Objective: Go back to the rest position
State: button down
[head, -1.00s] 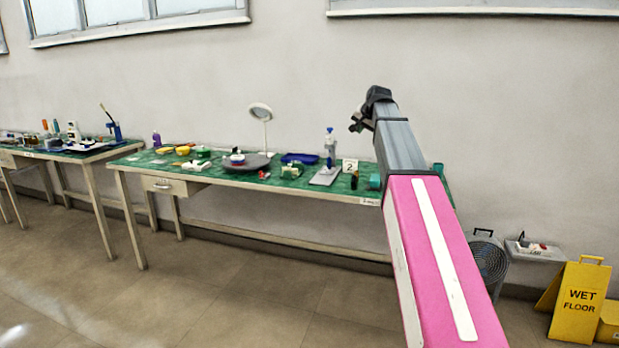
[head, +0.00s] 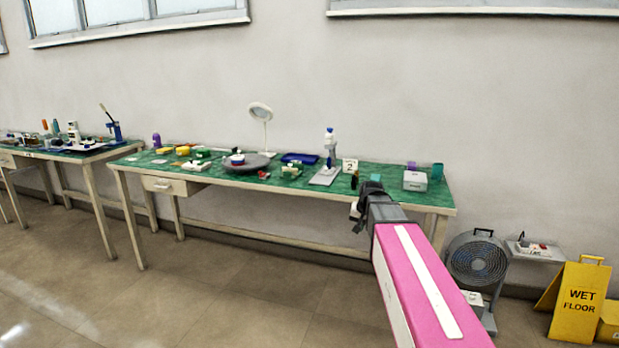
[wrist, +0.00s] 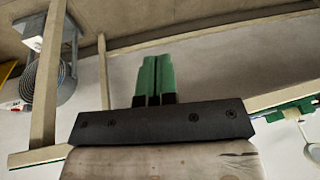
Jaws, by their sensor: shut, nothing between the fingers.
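My gripper (wrist: 155,78) shows in the wrist view as two green fingers side by side, shut with nothing between them. In the head view my arm reaches out from the lower right, and its dark end (head: 357,212) is just in front of the right part of the green-topped table (head: 225,178), near its front edge. The fingertips are too small to make out there. The wrist view appears turned over, with the table's legs and underside around the gripper.
On the table stand a pump bottle (head: 330,146), a grey turntable (head: 246,163), a magnifier lamp (head: 261,120) and a white box (head: 415,181). A fan (head: 478,260) and a yellow wet-floor sign (head: 580,300) stand on the floor at right.

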jog(key=s+f+n+g+h, duration=0.1)
jog(key=s+f+n+g, duration=0.1)
jog(key=s+f, duration=1.5)
jog(key=s+g, duration=0.1)
jog(key=s, duration=0.3)
jog(key=shift+f+n+g, duration=0.3)
jog(key=shift+f+g, duration=0.1)
